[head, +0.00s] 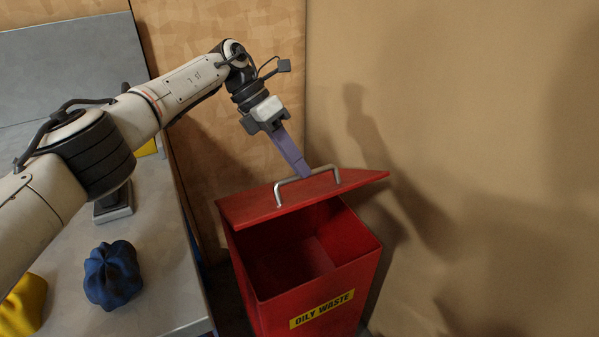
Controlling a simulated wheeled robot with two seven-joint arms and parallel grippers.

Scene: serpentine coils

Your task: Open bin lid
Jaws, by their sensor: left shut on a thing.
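The red bin (319,272) stands on the floor at the lower middle and bears a yellow "OILY WASTE" label (321,309). Its red lid (290,201) is tilted up at the front, and the dark, empty-looking inside shows below it. A silver handle (282,186) stands on top of the lid. My left gripper (304,172) reaches down from the upper left, its long purple fingers shut on the handle bar. The fingertips partly hide the bar. My right gripper is out of view.
A grey table (158,290) stands to the left, close to the bin. On it lie a crumpled blue cloth (112,274) and a yellow cloth (24,305). Tan walls (450,130) stand behind and right of the bin, near its lid.

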